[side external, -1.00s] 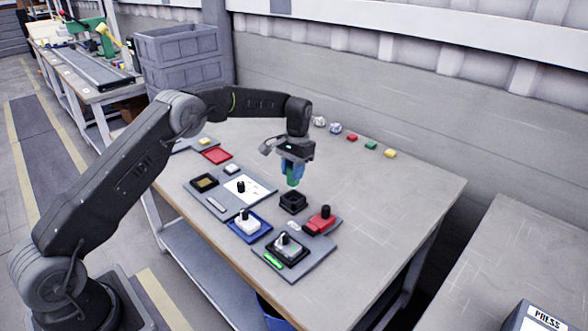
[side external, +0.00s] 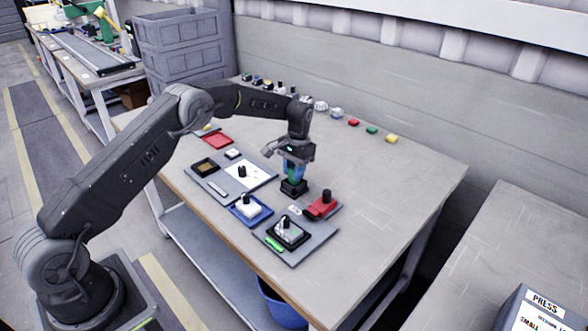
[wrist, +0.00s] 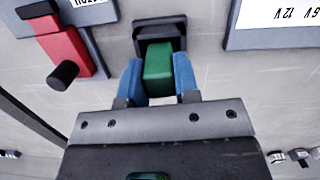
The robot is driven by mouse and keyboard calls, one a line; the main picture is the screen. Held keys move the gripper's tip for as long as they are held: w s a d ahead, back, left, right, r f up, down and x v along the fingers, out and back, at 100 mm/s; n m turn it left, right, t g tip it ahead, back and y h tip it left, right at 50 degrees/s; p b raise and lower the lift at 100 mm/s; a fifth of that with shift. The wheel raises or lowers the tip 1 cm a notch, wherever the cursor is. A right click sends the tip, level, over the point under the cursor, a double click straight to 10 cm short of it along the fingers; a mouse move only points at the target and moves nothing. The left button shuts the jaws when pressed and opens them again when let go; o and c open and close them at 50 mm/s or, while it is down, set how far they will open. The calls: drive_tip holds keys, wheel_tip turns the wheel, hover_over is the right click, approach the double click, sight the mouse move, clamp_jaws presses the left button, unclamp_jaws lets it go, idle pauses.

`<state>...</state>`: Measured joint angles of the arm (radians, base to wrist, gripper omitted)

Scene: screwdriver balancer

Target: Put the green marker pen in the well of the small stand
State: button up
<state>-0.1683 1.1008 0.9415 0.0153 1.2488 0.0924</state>
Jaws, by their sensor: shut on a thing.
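My gripper (side external: 295,170) has blue fingers and is shut on the green marker pen (wrist: 158,68), a green block-like piece in the wrist view. In the side view the gripper points down over the small black stand (side external: 293,188), with the pen between the fingers. In the wrist view the stand (wrist: 160,30) shows just beyond the pen, and the pen's far end overlaps its opening. The pen's lower end is hidden there, so I cannot tell how deep it sits in the well.
A red block with a black knob (side external: 324,204) stands right of the stand. A grey board with a black-and-white device (side external: 289,231), a blue tray with a white device (side external: 250,206) and a grey panel (side external: 215,183) lie nearer the front. The table's right side is clear.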

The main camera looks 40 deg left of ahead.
drive_tip(key=o, duration=1)
wheel_tip(320, 180, up, 14)
drive_tip(key=w, duration=0.2)
drive_tip(key=shift+f, duration=0.15)
drive_tip(key=shift+r, duration=2.45)
